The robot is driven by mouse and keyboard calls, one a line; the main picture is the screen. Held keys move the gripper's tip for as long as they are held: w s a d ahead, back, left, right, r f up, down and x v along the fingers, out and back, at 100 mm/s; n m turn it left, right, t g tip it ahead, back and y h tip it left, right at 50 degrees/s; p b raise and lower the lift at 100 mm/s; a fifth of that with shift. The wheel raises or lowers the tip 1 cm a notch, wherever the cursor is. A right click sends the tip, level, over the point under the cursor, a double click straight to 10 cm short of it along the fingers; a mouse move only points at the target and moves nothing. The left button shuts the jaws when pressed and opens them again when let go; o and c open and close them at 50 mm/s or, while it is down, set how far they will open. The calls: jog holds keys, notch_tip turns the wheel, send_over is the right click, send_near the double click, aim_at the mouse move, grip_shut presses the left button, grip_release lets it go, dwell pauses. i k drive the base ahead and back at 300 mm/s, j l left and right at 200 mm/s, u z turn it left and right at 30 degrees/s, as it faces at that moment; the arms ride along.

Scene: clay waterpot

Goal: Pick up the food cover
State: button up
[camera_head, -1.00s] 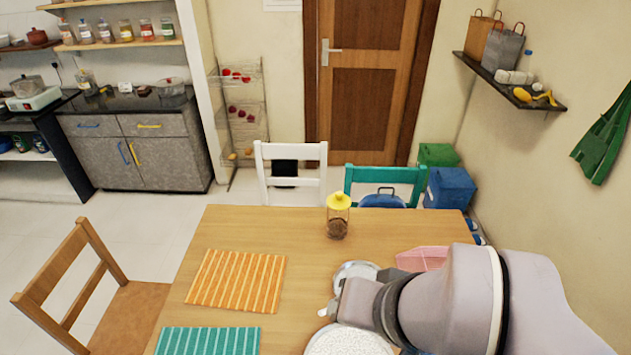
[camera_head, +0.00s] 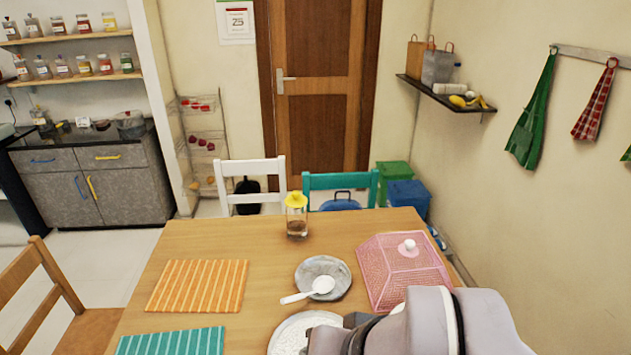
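The food cover (camera_head: 400,275) is a pink mesh dome with sloping sides and a white knob (camera_head: 407,247) on top. It stands on the right side of the wooden table, near its right edge. My arm (camera_head: 420,325) reaches in from the bottom right, in front of the cover, and overlaps its lower right part in the picture. A dark part at my arm's end shows in front of the plates, but no fingertips can be made out. I cannot see whether my gripper is open or shut. No contact with the cover is visible.
Left of the cover are a grey plate (camera_head: 338,264) with a white spoon (camera_head: 312,290) and a speckled plate (camera_head: 283,335) partly behind my arm. A yellow-lidded jar (camera_head: 297,216) stands at the back. Orange (camera_head: 198,286) and teal (camera_head: 170,342) mats lie left. Chairs border the table.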

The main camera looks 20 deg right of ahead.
aim_at(408, 250)
jog(key=i+l, duration=0.1)
jog(key=l, duration=0.8)
jog(key=i+l, duration=0.15)
jog(key=l, duration=0.25)
